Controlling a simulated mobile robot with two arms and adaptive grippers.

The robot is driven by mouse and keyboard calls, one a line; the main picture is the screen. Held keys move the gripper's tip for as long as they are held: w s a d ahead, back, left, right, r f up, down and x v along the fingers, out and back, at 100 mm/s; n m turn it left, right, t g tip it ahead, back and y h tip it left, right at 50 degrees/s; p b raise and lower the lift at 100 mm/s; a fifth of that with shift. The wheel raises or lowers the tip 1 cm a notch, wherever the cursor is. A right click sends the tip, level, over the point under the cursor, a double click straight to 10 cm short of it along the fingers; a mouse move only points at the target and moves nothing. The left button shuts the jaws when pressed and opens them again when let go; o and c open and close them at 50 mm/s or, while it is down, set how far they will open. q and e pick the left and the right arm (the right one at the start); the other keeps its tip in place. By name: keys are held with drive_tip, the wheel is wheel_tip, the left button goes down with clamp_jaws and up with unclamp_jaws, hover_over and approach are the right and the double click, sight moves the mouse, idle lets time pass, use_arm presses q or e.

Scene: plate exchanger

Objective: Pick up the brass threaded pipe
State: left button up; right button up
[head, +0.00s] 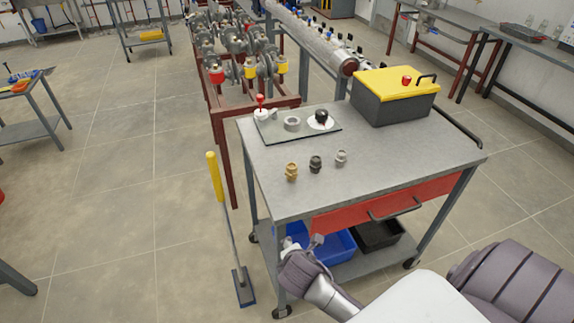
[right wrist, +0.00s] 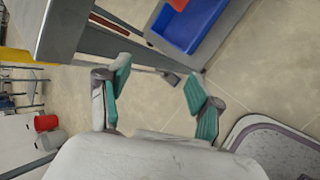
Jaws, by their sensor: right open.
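The brass threaded pipe (head: 291,172) is a small brass-coloured fitting standing on the grey top of the cart (head: 385,165), near its front left part. A dark fitting (head: 316,164) and a silver-grey fitting (head: 341,158) of similar shape stand in a row to its right. My right gripper (head: 304,243) is below the tabletop level in the picture, at the cart's near side, apart from the brass pipe. In the right wrist view its teal-padded fingers (right wrist: 158,74) are spread with nothing between them. The brass pipe does not show there. My left gripper is out of view.
A red drawer with a handle (head: 370,212) faces the near side. A blue bin (head: 334,246) sits on the lower shelf. A yellow-handled brush (head: 215,178) stands left.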

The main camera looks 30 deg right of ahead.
sight(291, 170)
drive_tip(key=w+d+r+n+t+h, duration=0.1)
drive_tip(key=w+r+n, duration=0.1)
drive_tip(key=r, duration=0.3)
drive_tip(key=w+d+r+n+t+h, duration=0.1)
drive_tip(key=w+r+n, duration=0.1)
drive_tip(key=r+n, duration=0.2)
drive_tip(key=w+d+r+n+t+h, duration=0.1)
drive_tip(key=w+d+r+n, duration=0.1)
drive_tip(key=r, duration=0.5)
drive_tip(key=shift+w+d+r+n, duration=0.1)
drive_tip(key=shift+w+n, duration=0.4)
drive_tip(key=shift+n, duration=0.4)
drive_tip(key=shift+w+d+r+n+t+h, duration=0.15)
drive_tip(key=shift+w+n+t+h, duration=0.1)
drive_tip(key=shift+w+n, duration=0.15)
drive_tip(key=shift+w+d+r+n+t+h, duration=0.15)
drive_tip(key=shift+w+n+t, duration=0.15)
drive_tip(key=shift+w, duration=0.2)
drive_tip(key=x, duration=0.7)
drive_tip(key=shift+f, duration=0.25)
drive_tip(key=x, duration=0.5)
drive_tip(key=shift+w+f+p, duration=0.3)
drive_tip(key=shift+p, duration=0.1)
drive_tip(key=shift+s, duration=0.1)
drive_tip(key=c, duration=1.2)
